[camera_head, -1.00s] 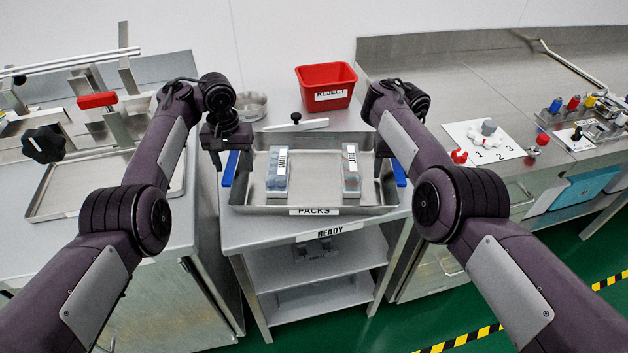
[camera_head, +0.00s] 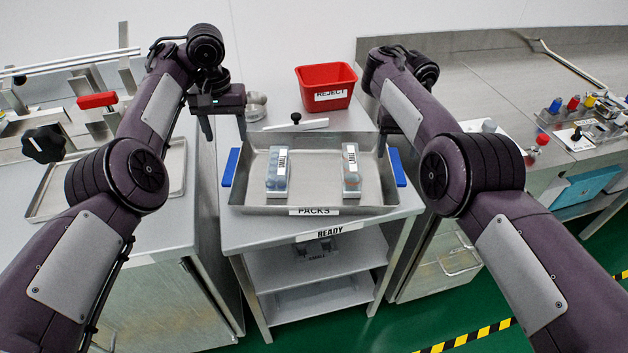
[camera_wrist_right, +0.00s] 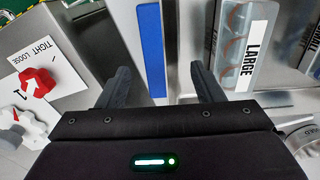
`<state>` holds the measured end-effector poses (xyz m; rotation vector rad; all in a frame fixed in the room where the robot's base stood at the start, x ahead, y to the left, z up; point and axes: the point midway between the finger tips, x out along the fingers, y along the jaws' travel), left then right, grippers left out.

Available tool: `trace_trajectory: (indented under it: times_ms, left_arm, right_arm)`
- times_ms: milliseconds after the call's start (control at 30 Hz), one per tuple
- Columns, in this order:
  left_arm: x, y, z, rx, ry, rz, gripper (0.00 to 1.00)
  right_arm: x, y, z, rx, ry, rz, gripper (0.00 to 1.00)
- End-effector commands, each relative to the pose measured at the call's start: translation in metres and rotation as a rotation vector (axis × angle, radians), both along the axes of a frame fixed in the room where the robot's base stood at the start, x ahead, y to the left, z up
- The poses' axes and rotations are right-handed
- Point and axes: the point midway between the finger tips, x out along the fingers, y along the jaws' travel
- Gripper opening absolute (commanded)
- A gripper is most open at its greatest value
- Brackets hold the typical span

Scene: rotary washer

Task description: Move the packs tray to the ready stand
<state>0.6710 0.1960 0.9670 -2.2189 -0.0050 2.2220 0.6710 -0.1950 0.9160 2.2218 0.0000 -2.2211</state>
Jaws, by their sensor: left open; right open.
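The packs tray (camera_head: 314,210), a shallow metal tray with a "PACKS" label, rests on top of the ready stand (camera_head: 330,233). It holds two labelled packs, one on the left (camera_head: 277,172) and one on the right (camera_head: 351,171). Blue handles show at its left (camera_head: 231,167) and right (camera_head: 397,167) ends. My left gripper (camera_head: 225,134) is open and empty, above and behind the left handle. My right gripper (camera_head: 384,150) is open, partly hidden by its arm. In the right wrist view its fingers (camera_wrist_right: 162,85) are apart, with the right handle (camera_wrist_right: 151,50) beyond them, not gripped.
A red reject bin (camera_head: 326,88) stands behind the tray. A black-knobbed metal piece (camera_head: 297,123) and a round metal bowl (camera_head: 255,106) are behind it too. Equipment crowds the left bench (camera_head: 60,190). The right counter (camera_head: 470,90) holds a numbered card and coloured-capped items.

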Motion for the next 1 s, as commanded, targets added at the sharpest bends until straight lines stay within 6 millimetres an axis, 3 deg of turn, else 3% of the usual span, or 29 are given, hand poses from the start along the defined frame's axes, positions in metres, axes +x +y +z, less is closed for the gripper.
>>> trace_trajectory:
  times_ms: [100, 300, 1000]
  left_arm:
    - [0.000, 0.000, 0.000, 0.000, 0.000, 0.000, 0.61]
    - [0.000, 0.000, 0.000, 0.000, 0.000, 0.000, 0.61]
    - [0.000, 0.000, 0.000, 0.000, 0.000, 0.000, 0.61]
  right_arm:
    - [0.000, -0.001, 0.025, -0.001, -0.001, 0.000, 0.61]
    - [0.000, -0.001, 0.047, -0.001, 0.000, 0.001, 0.61]
    - [0.000, 0.000, 0.051, 0.000, 0.001, 0.000, 0.61]
